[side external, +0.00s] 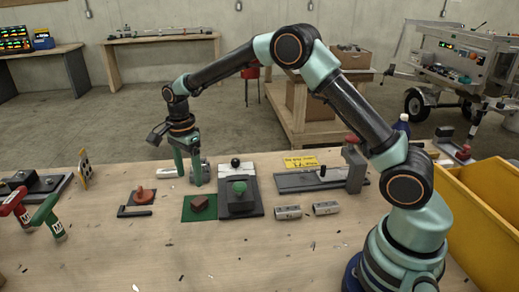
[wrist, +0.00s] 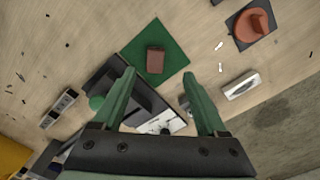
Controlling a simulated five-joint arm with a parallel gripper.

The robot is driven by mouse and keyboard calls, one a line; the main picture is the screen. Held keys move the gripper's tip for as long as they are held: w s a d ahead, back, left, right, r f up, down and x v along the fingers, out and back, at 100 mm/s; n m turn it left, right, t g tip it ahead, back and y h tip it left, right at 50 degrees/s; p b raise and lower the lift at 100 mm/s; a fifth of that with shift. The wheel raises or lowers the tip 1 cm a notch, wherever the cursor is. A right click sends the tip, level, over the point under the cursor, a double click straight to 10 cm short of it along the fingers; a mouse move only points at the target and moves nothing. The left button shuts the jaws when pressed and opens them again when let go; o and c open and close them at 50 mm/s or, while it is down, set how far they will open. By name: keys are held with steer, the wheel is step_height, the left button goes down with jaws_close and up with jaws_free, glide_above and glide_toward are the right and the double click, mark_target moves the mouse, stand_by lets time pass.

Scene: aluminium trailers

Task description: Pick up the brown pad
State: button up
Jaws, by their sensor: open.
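The brown pad (side external: 199,202) is a small reddish-brown block lying on a flat green square mat (side external: 188,214) on the wooden bench. In the wrist view the brown pad (wrist: 155,61) sits near the middle of the green mat (wrist: 177,43), just beyond my fingertips. My gripper (side external: 189,181) is open and empty, its green fingers pointing down above the bench, behind the mat in the side view. In the wrist view my gripper (wrist: 159,76) shows its two fingers spread apart, with nothing between their tips. The fingers do not touch the pad.
A dark plate with a green knob (side external: 239,188) stands right of the mat. An orange round piece (side external: 144,194) on a small dark plate is to the left. Metal blocks (side external: 288,212) lie to the right. A yellow crate (side external: 485,210) borders the right. The front bench is mostly clear.

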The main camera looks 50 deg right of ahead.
mark_target(195, 203)
step_height(195, 203, down, 3)
steer(key=shift+f, duration=0.15)
steer(key=shift+s+a+f, duration=0.1)
steer(key=shift+s+f, duration=0.15)
steer(key=shift+f, duration=1.1)
steer(key=shift+s+f, duration=0.2)
steer(key=shift+f, duration=1.15)
jaws_close()
